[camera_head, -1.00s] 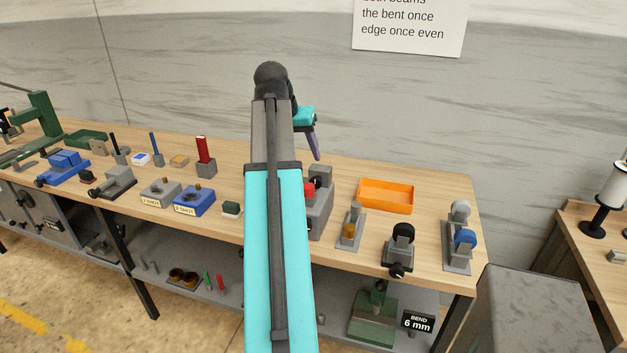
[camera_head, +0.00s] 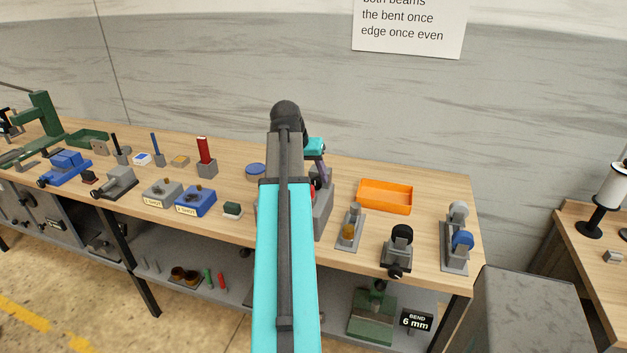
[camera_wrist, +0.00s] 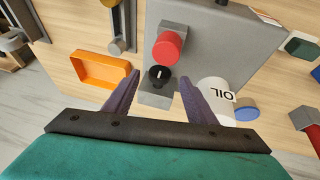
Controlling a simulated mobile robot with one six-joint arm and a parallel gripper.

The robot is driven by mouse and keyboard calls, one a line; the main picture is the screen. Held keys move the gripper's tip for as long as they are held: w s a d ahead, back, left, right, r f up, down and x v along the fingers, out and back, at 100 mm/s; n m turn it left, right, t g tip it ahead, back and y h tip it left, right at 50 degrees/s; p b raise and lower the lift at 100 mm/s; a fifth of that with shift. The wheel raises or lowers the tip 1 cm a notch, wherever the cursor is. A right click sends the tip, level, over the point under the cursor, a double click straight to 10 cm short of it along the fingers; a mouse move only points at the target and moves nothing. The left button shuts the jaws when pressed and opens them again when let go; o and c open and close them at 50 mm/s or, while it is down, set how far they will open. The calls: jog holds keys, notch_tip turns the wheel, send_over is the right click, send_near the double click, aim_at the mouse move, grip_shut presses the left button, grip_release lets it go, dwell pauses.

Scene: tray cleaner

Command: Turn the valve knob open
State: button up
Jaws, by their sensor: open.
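In the wrist view a grey block (camera_wrist: 210,45) carries a round red knob (camera_wrist: 170,44) and, closer to my gripper, a small black knob (camera_wrist: 159,80) with a white mark. Which one is the valve knob is not labelled. My gripper (camera_wrist: 160,77) is open, its two purple fingers apart on either side of the black knob in this view. Whether they touch it I cannot tell. In the head view my arm hides much of the grey block (camera_head: 321,212), and the gripper (camera_head: 323,168) shows partly above it.
A white container marked OIL (camera_wrist: 215,98) stands close beside the right finger, with a blue disc (camera_wrist: 246,111) beyond it. An orange tray (camera_head: 385,197) lies right of the block. Several fixtures line the bench on both sides.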

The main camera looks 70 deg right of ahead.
aim_at(315, 182)
jog(key=shift+p+x, duration=0.35)
jog(key=shift+x, duration=1.35)
jog(key=c, duration=0.9)
jog(key=shift+a, duration=0.15)
jog(key=shift+c, duration=0.7)
